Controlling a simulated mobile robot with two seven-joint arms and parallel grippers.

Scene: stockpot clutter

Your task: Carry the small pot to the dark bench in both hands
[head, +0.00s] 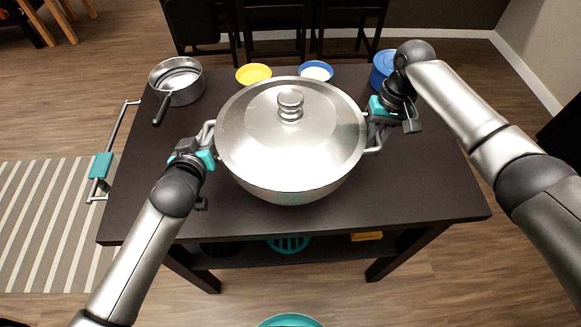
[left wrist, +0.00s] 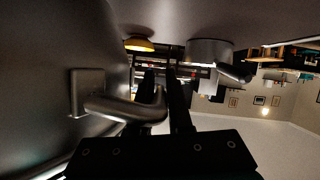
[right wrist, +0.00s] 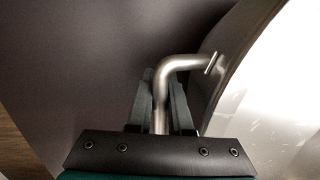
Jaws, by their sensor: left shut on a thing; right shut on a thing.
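A silver lidded pot (head: 265,165) with a round lid knob is in the middle of the head view, over the dark bench (head: 410,190). I cannot tell whether its base touches the bench top. My left gripper (head: 203,158) is shut on the pot's left handle, and this handle (left wrist: 125,106) shows between the fingers in the left wrist view. My right gripper (head: 377,117) is shut on the right handle, a bent bar (right wrist: 182,64) between the fingers in the right wrist view. The pot looks about level.
A saucepan (head: 182,90) stands at the bench's back left. A yellow bowl (head: 254,74), a blue-rimmed bowl (head: 316,72) and a blue container (head: 382,70) stand along the back. A rail (head: 115,150) with a teal piece runs along the left edge. The front right bench top is clear.

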